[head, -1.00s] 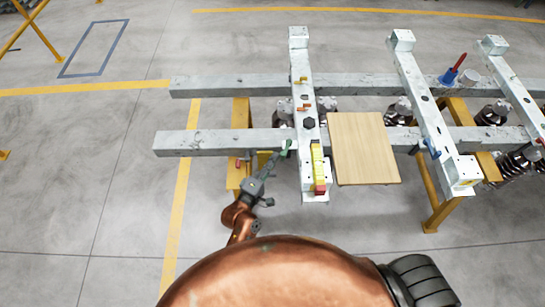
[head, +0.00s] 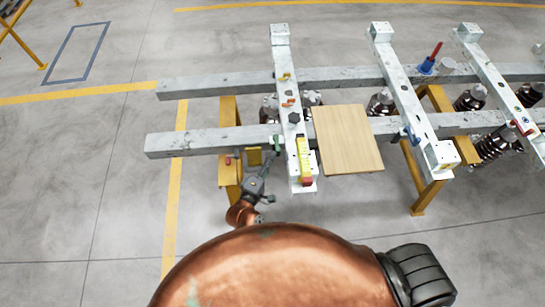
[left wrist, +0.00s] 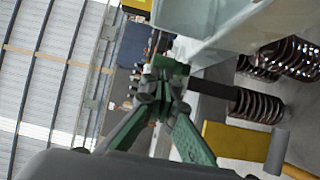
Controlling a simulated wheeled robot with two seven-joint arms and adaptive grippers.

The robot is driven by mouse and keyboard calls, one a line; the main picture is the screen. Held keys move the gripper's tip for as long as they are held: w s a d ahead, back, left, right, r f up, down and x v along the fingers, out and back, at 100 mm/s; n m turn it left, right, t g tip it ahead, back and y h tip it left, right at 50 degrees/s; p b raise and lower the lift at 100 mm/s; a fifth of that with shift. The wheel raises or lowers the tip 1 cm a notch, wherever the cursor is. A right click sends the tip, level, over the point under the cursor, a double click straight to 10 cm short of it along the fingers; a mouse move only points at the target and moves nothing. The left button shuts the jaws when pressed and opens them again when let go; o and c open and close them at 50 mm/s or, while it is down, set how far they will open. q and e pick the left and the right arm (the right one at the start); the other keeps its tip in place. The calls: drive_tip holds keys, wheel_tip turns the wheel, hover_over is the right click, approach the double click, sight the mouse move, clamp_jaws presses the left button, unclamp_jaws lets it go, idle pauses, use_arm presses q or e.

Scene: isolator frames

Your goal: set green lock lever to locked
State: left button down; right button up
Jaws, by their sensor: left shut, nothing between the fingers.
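The green lock lever (head: 278,142) shows as a small green piece on the left side of the leftmost pale cross beam (head: 288,96). In the left wrist view a green piece (left wrist: 168,66) sits at the beam's underside, just beyond my fingertips. My left gripper (head: 269,156) is shut and empty, right by the lever; its green fingers meet in the left wrist view (left wrist: 160,97). I cannot tell whether the fingers touch the lever, and its exact angle is partly hidden. My right gripper is not in view.
A yellow block (head: 303,155) with a red end lies on the same beam. A wooden board (head: 345,140) rests to its right. A blue lever (head: 405,134) and a red lever (head: 522,128) are on the other beams. Yellow stands support the long rails.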

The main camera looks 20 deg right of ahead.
use_arm(q)
drive_tip(key=p+v, duration=0.1)
drive_tip(key=v, duration=1)
drive_tip(key=shift+a, duration=0.5)
